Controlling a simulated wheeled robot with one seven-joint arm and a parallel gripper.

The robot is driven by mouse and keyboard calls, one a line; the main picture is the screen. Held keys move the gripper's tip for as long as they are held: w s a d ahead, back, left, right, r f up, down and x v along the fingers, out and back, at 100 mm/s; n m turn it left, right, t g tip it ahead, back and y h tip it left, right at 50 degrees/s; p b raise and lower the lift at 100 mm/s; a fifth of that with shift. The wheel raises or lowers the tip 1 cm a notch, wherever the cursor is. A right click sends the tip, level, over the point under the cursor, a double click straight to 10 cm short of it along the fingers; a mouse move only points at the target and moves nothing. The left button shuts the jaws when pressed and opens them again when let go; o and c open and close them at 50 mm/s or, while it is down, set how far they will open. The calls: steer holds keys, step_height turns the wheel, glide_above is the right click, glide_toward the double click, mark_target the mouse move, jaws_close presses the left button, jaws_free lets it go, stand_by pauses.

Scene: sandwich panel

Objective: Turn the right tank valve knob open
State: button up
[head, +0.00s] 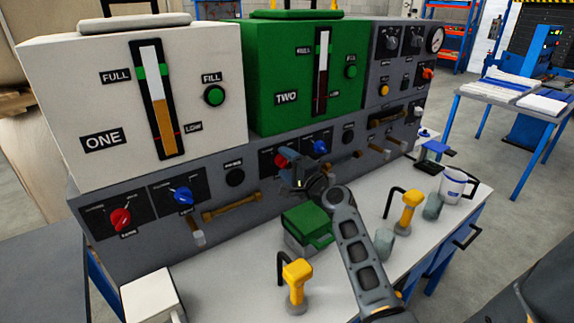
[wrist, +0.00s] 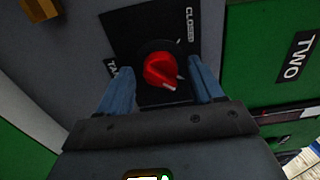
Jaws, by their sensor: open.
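The red valve knob (wrist: 160,70) of the right tank sits on a black plate (wrist: 183,27) with the word CLOSED at its upper right. Its white mark points to the lower right in the wrist view. In the head view this knob (head: 280,160) is below the green tank marked TWO (head: 290,75), partly hidden by my gripper. My gripper (head: 291,158) is open in front of the panel. In the wrist view its two blue fingers (wrist: 161,66) stand on either side of the knob, with visible gaps; I cannot tell how deep they reach.
A blue knob (head: 320,147) sits just right of the red one. The white tank ONE (head: 70,85) has its own red (head: 121,218) and blue (head: 183,196) knobs. Below my arm, the white counter (head: 235,275) holds a green box (head: 308,222), yellow-handled taps (head: 297,272) and cups.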

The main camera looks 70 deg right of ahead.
steer(key=b+v, duration=0.1)
steer(key=v, duration=0.7)
steer(key=shift+d, duration=0.1)
stand_by(0.5)
